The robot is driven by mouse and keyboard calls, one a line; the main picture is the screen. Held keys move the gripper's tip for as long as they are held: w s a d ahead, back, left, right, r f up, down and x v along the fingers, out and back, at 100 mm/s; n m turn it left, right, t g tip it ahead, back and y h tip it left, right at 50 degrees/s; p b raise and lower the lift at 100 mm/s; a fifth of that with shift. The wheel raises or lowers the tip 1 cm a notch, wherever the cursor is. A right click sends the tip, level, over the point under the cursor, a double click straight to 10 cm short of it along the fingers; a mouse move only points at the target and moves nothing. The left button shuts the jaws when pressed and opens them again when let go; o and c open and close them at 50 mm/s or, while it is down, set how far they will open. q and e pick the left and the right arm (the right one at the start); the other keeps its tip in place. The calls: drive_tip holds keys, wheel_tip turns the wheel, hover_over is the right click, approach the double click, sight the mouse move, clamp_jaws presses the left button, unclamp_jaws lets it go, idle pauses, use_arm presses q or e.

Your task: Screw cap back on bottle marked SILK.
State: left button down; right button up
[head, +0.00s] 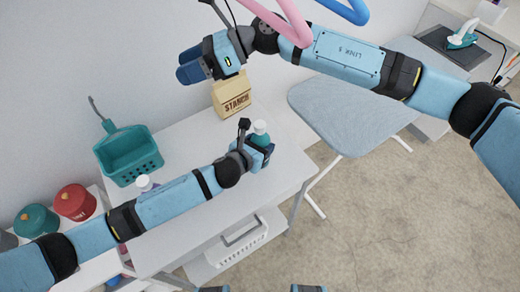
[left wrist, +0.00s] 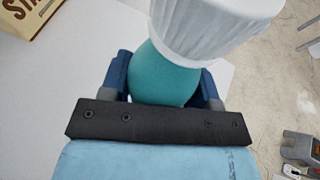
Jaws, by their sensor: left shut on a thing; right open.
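My left gripper (head: 258,151) is shut on a teal bottle (left wrist: 165,76), with its blue fingers on both sides of it. The held bottle's pale top (head: 260,127) shows above the gripper in the head view, near the table's right side. In the left wrist view a white ribbed cap (left wrist: 213,28) sits over the bottle's upper end; whether it is screwed tight I cannot tell. No SILK marking is readable. A second, whitish bottle (head: 145,184) is partly hidden behind my left arm. My right gripper (head: 189,68) is open and empty, high at the upper left.
The white table (head: 200,135) also bears a STARCH bag (head: 232,99) and a teal basket (head: 130,154). A red canister (head: 75,202) and a green canister (head: 36,221) stand at the left. An ironing board (head: 335,115) is to the right, with a teal iron (head: 463,36) beyond.

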drive_tip(key=w+a+r+m+t+y, duration=0.1)
drive_tip(key=w+r+m+t+y, duration=0.4)
drive_tip(key=m, duration=0.3)
drive_tip(key=w+d+f+m+t+h, duration=0.3)
drive_tip(key=w+m+t+h, duration=0.5)
drive_tip(key=m, duration=0.4)
drive_tip(key=s+d+f+m+g+h, duration=0.25)
drive_tip(key=d+f+m+h, duration=0.35)
drive_tip(key=f, duration=0.4)
drive_tip(key=s+d+f+g+h, duration=0.1)
drive_tip(key=s+g, duration=0.1)
drive_tip(key=s+d+f+g+h, duration=0.1)
drive_tip(key=s+d+g+h, duration=0.1)
drive_tip(key=s, duration=0.1)
drive_tip(key=s+d+f+n+g+h, duration=0.1)
drive_tip(key=s+d+f+g+h, duration=0.1)
drive_tip(key=s+g, duration=0.1)
drive_tip(key=shift+s+d, duration=0.1)
drive_tip(key=shift+d, duration=0.1)
